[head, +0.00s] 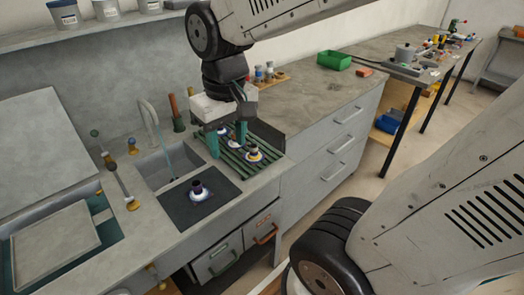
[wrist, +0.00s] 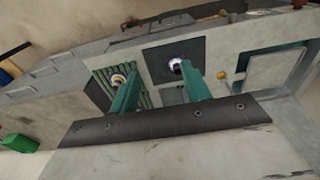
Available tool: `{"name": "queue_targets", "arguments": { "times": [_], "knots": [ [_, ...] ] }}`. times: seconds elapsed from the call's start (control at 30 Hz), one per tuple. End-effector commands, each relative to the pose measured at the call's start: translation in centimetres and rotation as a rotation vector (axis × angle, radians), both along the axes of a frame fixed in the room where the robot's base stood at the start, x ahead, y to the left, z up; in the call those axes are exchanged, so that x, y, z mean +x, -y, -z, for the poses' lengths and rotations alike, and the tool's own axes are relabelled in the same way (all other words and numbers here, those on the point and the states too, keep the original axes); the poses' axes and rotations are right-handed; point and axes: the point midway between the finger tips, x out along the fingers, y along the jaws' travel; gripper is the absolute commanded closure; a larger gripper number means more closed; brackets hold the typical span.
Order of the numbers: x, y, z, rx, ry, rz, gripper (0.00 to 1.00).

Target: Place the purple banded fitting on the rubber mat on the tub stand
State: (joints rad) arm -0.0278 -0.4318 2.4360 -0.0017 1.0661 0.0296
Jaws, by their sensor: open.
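The purple banded fitting (head: 198,188) stands upright on the dark rubber mat (head: 178,207) in the head view, its dark purple body on a pale round flange. It also shows in the wrist view (wrist: 175,65), near the tip of the right finger. My gripper (head: 228,151) is open, with its two green fingers pointing down over the green slatted rack, behind and right of the mat. It holds nothing that I can see. In the wrist view my gripper (wrist: 160,70) has its fingers wide apart. I cannot tell which thing is the tub stand.
The green slatted rack (head: 268,137) carries similar fittings, one (head: 253,154) at its front and one partly hidden by my fingers. A sink (head: 165,166) with a tap lies left of it. A green tub (head: 334,61) stands on the counter; a blue tub (head: 388,121) sits below the far table.

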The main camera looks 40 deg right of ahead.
Motion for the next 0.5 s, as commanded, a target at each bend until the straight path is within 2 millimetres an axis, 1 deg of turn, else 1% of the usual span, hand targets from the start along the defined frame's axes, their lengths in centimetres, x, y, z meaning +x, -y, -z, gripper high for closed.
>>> {"name": "queue_targets", "arguments": {
  "times": [0.03, 0.1, 0.2, 0.33, 0.4, 0.5],
  "knots": [
    [-2.0, 0.3, -0.8, 0.0, 0.018, 0.001, 0.53],
    [-4.3, 0.5, -1.4, -0.001, 0.028, 0.001, 0.53],
    [-7.0, 0.8, -1.8, -0.002, 0.037, 0.001, 0.53],
    [-8.9, 0.8, -1.9, -0.004, 0.044, 0.002, 0.53],
    [-9.4, 0.8, -1.9, -0.004, 0.044, 0.001, 0.53],
    [-9.6, 0.9, -1.9, -0.004, 0.043, 0.001, 0.53]
  ]
}}
